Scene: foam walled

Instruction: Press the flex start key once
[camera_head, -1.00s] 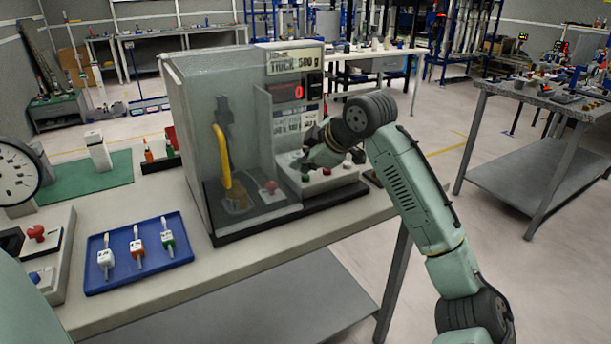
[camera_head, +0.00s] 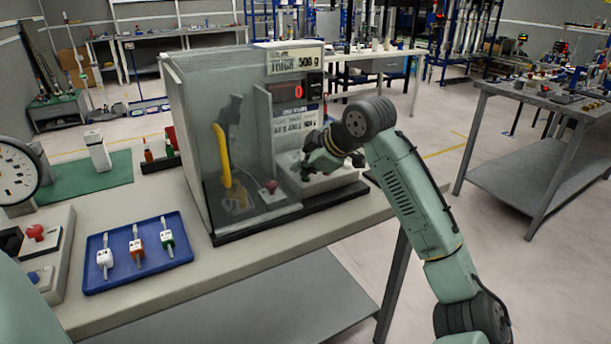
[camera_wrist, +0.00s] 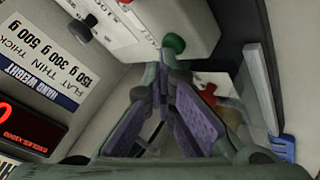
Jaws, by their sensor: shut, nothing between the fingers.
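The tester (camera_head: 318,205) is a walled machine with a small key panel at its right side. In the wrist view a green round key (camera_wrist: 173,42) sits on the pale panel, just beyond my fingertips. A black knob (camera_wrist: 80,31) is on the same panel. I cannot read which key is the flex start key. My gripper (camera_wrist: 163,68) is shut and empty, its tips close to the green key; I cannot tell whether they touch. In the head view my gripper (camera_head: 308,170) is low over the panel and hides most of the keys.
A red display (camera_head: 297,92) reads 0 above the panel. Inside the clear-walled chamber are a yellow curved part (camera_head: 222,155) and a red button (camera_head: 270,186). A blue tray (camera_head: 100,275) with three small tagged pieces lies left. A dial gauge (camera_head: 15,178) stands far left.

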